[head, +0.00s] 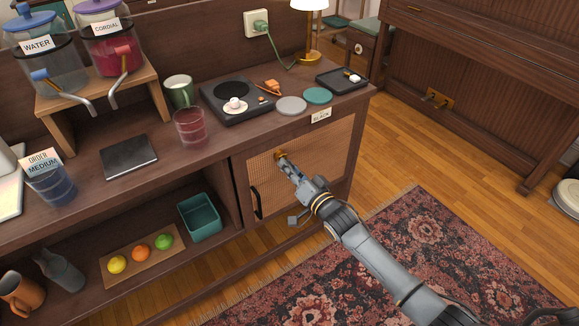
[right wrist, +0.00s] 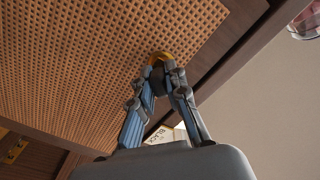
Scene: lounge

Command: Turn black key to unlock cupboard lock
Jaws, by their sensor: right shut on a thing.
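The cupboard door (head: 310,165) has a woven cane panel and a black handle (head: 256,203) at its left side. It looks closed. The brass lock (head: 281,155) sits on the panel's upper part and also shows in the right wrist view (right wrist: 162,56). My right gripper (head: 287,165) is at the lock, its fingers shut on the black key (right wrist: 157,80). Only a little dark part of the key shows between the fingertips; its turn angle cannot be told. A label reading BLACK (head: 320,117) is on the cabinet edge above the door. My left gripper is not in view.
The cabinet top holds a dark red glass (head: 190,128), a green mug (head: 179,91), a record player (head: 236,99), coasters (head: 318,95) and a black tray (head: 342,78). Open shelves with a teal bin (head: 200,216) lie left of the door. A rug (head: 420,235) covers the floor in front.

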